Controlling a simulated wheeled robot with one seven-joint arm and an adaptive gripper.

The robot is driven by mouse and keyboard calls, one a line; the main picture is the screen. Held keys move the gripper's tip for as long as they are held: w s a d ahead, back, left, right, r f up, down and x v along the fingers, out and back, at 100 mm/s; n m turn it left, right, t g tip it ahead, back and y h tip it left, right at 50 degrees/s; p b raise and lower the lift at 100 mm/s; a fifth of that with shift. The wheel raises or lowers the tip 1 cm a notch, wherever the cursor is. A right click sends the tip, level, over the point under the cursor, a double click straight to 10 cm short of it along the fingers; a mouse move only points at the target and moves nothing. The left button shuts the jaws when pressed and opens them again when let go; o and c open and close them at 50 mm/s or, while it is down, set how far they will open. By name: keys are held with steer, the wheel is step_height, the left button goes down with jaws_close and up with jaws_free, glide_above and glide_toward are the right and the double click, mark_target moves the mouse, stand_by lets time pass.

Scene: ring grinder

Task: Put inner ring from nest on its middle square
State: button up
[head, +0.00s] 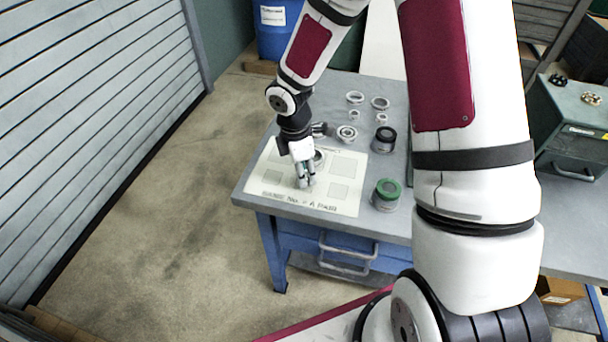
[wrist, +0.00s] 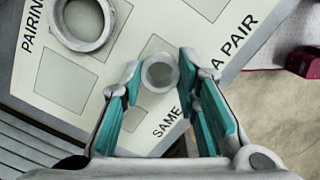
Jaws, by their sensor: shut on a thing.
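The inner ring (wrist: 147,76) is a small grey ring between the fingertips of my gripper (wrist: 160,70) in the wrist view. My gripper is shut on it. Behind the ring is a grey printed square (wrist: 155,45) on the white mat, partly covered by ring and fingers; I cannot tell whether the ring touches the mat. In the head view my gripper (head: 305,182) is low over the mat (head: 262,183), and the held ring is hard to make out. A larger ring (wrist: 62,25) lies on the mat at the upper left of the wrist view.
Another printed square (wrist: 58,78) is bare. On the table (head: 240,195), several loose rings, among them a ring (head: 355,97) and a nested-looking set (head: 347,133), lie behind the mat. A black-topped jar (head: 384,138) and a green-topped jar (head: 387,193) stand to its right.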

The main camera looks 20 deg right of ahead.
steer(key=shift+f, duration=0.85)
steer(key=o, duration=1.2)
steer(key=shift+f, duration=0.15)
steer(key=shift+c, duration=0.2)
step_height(320, 180, up, 12)
steer(key=a, duration=0.1)
steer(key=s+d+r+m+t, duration=0.1)
steer(key=s+r+m, duration=0.35)
steer(key=r, duration=0.35)
steer(key=s+d+r+m+t, duration=0.1)
steer(key=s+r+m, duration=0.35)
steer(key=r, duration=0.25)
steer(key=s+r+m+t, duration=0.1)
steer(key=s+r+m, duration=0.2)
steer(key=s, duration=0.3)
steer(key=s+r+m+t+y, duration=0.1)
steer(key=s+r+m+t, duration=0.1)
steer(key=s+m, duration=0.3)
steer(key=shift+s+a+r, duration=0.35)
steer(key=shift+s+r, duration=0.3)
steer(key=shift+r, duration=0.1)
